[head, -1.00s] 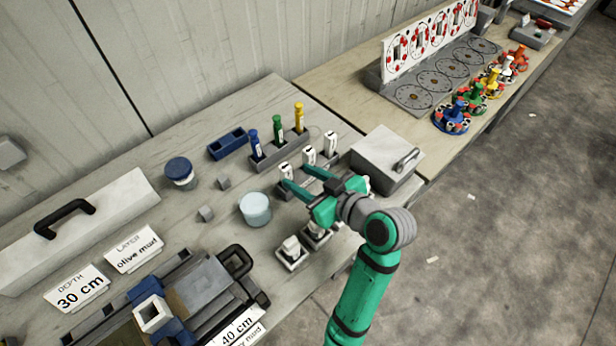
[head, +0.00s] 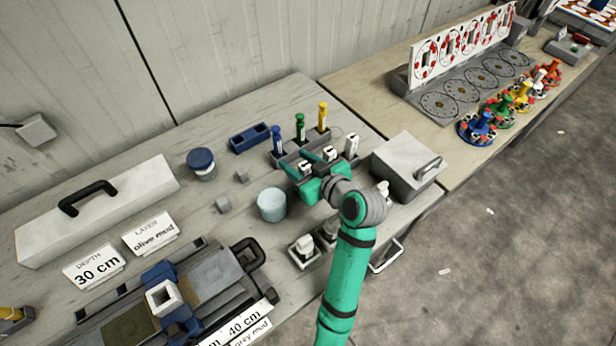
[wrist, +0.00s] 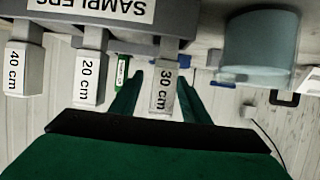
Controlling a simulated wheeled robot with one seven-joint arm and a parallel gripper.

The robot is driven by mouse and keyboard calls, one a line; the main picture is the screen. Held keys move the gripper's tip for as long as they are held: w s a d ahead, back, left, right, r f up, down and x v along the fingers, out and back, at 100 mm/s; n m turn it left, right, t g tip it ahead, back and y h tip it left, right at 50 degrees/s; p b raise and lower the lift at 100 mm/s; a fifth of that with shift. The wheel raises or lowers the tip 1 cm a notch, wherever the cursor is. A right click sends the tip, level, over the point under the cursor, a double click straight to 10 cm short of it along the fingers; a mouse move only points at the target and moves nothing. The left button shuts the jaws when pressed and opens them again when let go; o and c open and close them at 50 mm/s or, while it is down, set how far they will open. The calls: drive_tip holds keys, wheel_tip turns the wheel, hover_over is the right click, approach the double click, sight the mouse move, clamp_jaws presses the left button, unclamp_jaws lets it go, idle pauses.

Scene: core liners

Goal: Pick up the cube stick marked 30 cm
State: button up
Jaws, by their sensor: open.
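The cube stick marked 30 cm (wrist: 163,92) is a white block with a black label, shown upside down in the wrist view. It stands upright in the grey samplers rack (wrist: 118,38), at the rack's left end in the head view (head: 304,168). Sticks marked 20 cm (wrist: 88,78) and 40 cm (wrist: 23,78) stand beside it. My green gripper (wrist: 160,82) is open, with one finger on each side of the 30 cm stick. Gaps seem to show, but contact is hard to tell. In the head view my gripper partly hides the rack.
A pale blue round tub (head: 272,204) stands close left of the rack. A grey box (head: 404,165) with a handle stands to the right. Blue, green and yellow sticks (head: 300,127) stand behind. Small white blocks in grey holders (head: 303,248) stand in front.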

clamp_jaws()
